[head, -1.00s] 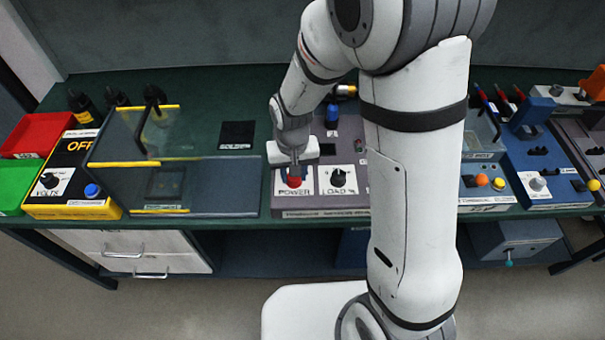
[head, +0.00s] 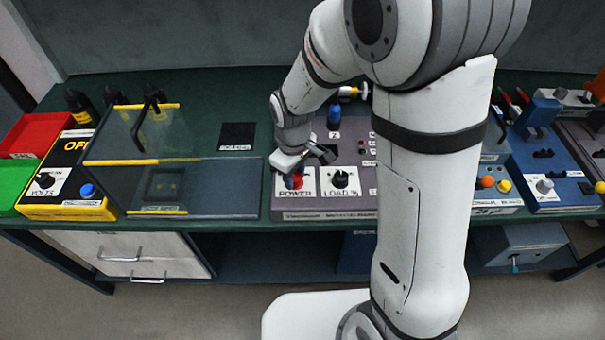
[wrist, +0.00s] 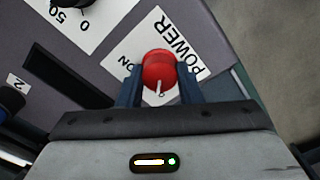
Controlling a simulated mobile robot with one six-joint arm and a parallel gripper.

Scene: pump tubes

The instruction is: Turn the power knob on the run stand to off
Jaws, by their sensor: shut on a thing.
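The red power knob (head: 297,183) is on the front left of the grey run stand (head: 325,214), on a white plate marked POWER. In the wrist view the knob (wrist: 157,68) sits between the two dark fingers of my gripper (wrist: 159,88), which is shut on it. Its white pointer line points toward the gripper body, away from the ON mark (wrist: 128,62) on the plate. Lettering close to the gripper is partly hidden. In the head view my gripper (head: 293,178) is over the knob and covers part of it.
The black LOAD knob (head: 340,179) is close on the right of the power knob. A clear screen with yellow edges (head: 135,162) stands to the left. A blue-capped part (head: 334,115) stands behind. My arm hides the bench on the right of the stand.

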